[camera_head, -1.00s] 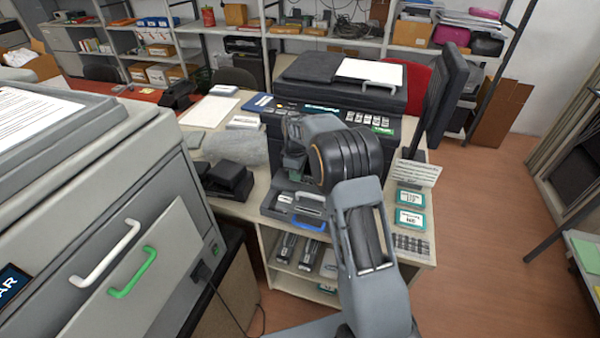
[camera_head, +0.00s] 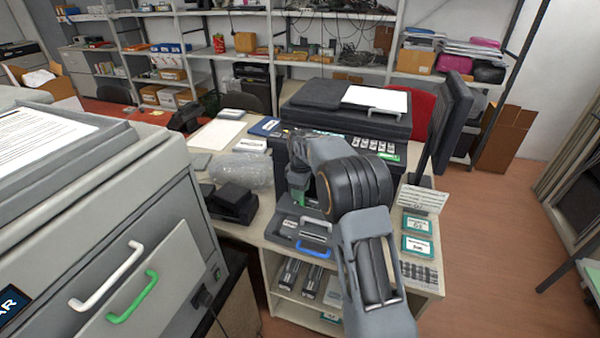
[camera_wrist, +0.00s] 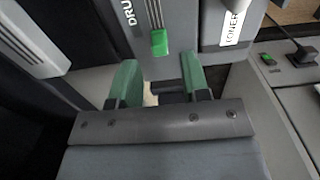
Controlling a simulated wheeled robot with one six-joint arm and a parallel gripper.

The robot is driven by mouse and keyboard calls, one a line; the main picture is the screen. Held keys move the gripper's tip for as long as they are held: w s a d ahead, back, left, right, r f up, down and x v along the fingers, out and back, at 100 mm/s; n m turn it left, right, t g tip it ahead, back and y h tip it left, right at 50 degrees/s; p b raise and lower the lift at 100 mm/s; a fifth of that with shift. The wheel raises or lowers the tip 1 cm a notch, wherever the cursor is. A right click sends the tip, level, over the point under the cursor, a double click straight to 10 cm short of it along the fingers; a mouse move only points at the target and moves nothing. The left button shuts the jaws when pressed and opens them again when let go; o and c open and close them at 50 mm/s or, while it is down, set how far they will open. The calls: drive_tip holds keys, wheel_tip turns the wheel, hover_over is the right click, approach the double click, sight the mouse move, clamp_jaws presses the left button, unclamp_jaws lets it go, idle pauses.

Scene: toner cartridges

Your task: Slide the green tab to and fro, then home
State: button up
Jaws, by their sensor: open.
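The green tab (camera_wrist: 159,42) shows in the wrist view at the lower end of a slotted track, on a grey part marked "DRU", the rest of the word cut off. My gripper (camera_wrist: 158,78) has two green fingers, apart, with nothing between them. The tab lies just beyond the fingertips, roughly in line with the gap; I cannot tell how far off. In the head view my gripper (camera_head: 298,198) is mostly hidden by my arm, low in front of the black printer (camera_head: 345,115). The tab cannot be made out there.
A "TONER" label (camera_wrist: 232,25) is right of the tab. A grey drawer with a blue handle (camera_head: 314,252) is below my gripper. Black boxes (camera_head: 233,200) and plastic wrap (camera_head: 240,170) lie left on the table; teal-edged boxes (camera_head: 417,245) lie right. A large grey machine (camera_head: 120,200) fills the left.

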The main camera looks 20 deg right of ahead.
wheel_tip(320, 180, up, 11)
drive_tip(key=shift+f, duration=0.15)
idle(0.4)
